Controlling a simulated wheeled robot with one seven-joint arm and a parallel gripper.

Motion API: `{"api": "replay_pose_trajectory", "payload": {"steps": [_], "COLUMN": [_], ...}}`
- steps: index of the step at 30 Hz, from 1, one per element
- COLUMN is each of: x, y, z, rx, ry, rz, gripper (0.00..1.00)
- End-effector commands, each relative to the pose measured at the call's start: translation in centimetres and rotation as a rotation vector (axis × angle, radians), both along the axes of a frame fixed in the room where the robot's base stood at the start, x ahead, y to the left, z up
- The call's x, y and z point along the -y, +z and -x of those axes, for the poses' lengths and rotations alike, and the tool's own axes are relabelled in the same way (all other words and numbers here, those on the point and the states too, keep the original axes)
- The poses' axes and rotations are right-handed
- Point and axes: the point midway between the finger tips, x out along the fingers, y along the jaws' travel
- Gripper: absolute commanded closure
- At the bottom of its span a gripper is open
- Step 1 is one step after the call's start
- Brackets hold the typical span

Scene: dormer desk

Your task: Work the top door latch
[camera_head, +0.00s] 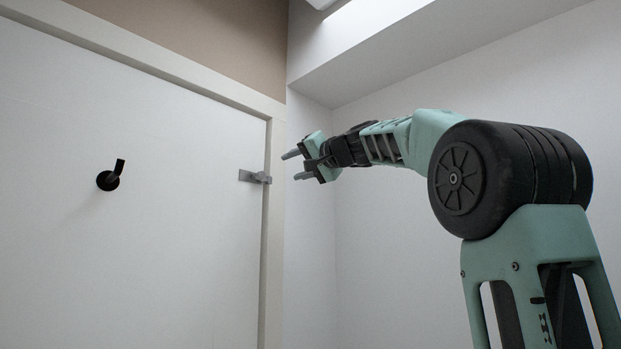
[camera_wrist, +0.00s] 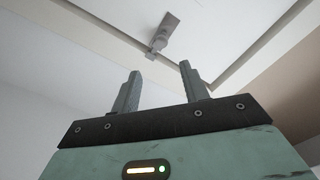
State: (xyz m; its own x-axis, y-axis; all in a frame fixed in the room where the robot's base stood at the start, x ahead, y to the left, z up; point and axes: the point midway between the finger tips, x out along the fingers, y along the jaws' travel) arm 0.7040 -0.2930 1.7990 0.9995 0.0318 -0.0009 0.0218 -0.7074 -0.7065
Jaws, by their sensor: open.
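The top door latch (camera_head: 254,176) is a small grey metal piece on the right edge of the white door (camera_head: 200,240), reaching toward the frame. In the wrist view the latch (camera_wrist: 164,32) is a grey plate with a small knob, beyond the fingertips. My gripper (camera_head: 291,165) is open and empty, to the right of the latch and apart from it, with its fingers pointing left toward the door. In the wrist view the two grey fingers of my gripper (camera_wrist: 160,72) stand apart, with the latch above the gap between them.
A black hook or handle (camera_head: 110,178) sticks out from the door, left of the latch. The pale door frame (camera_head: 273,200) runs along the door's right and top edges. A white wall (camera_head: 400,260) stands behind my arm, with a sloped ceiling above. The space between gripper and latch looks clear.

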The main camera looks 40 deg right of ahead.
Motion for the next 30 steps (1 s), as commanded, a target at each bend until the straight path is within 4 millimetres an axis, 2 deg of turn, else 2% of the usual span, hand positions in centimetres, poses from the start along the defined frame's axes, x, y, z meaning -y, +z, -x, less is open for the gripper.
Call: {"api": "replay_pose_trajectory", "payload": {"steps": [3, 9, 30], "x": [0.0, 0.1, 0.2], "y": [-0.4, -0.1, 0.1], "z": [2.3, 4.4, 4.7], "rx": [0.004, 0.001, 0.001], "ry": [-0.002, -0.001, -0.001], "rz": [0.003, 0.001, 0.000], "gripper": [0.55, 0.55, 0.55]}}
